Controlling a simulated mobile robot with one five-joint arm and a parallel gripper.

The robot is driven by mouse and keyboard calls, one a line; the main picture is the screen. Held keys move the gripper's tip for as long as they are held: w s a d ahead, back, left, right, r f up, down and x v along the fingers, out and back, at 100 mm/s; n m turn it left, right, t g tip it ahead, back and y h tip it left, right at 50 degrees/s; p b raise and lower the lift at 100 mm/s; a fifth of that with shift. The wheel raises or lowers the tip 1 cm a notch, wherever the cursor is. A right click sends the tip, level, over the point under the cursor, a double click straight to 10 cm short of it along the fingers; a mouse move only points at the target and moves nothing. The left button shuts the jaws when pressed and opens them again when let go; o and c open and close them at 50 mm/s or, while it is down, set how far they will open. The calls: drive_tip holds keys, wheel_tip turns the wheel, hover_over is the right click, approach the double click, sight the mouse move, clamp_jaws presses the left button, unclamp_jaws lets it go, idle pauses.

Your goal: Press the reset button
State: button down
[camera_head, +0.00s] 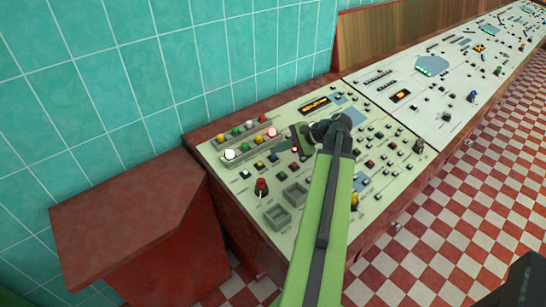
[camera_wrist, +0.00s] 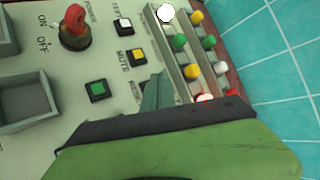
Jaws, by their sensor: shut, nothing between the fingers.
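My gripper (camera_head: 298,138) is shut and empty, low over the near panel to the right of the small square buttons. In the wrist view its fingers (camera_wrist: 154,92) cover part of the button row. A label there starting "RE" is partly hidden by my gripper, and the button beside it is hidden. In that row a white button (camera_wrist: 123,24) is by "TEST" and a yellow button (camera_wrist: 137,56) is by "MUTE". In the head view a small dark blue button (camera_head: 273,157) follows the yellow one. Its label is unreadable. I cannot tell whether a finger touches any button.
A red knob (camera_wrist: 75,28) is marked ON and OFF. A green square button (camera_wrist: 96,90) and coloured lamps (camera_wrist: 193,68) are close by. Grey trays (camera_head: 277,216) sit at the panel's near edge. A tiled wall (camera_head: 200,60) rises behind. A red cabinet (camera_head: 130,215) stands left.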

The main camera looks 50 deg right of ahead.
drive_tip(key=shift+f, duration=0.15)
drive_tip(key=shift+w+f+b, duration=0.1)
drive_tip(key=shift+f+b, duration=0.15)
drive_tip(key=shift+b, duration=0.15)
drive_tip(key=shift+f+b, duration=0.35)
idle(0.6)
drive_tip(key=shift+r+p, duration=0.75)
drive_tip(key=r+p, duration=0.2)
drive_tip(key=s+r+p, duration=0.1)
drive_tip(key=r+p, duration=0.2)
drive_tip(key=shift+s, duration=0.1)
idle(0.6)
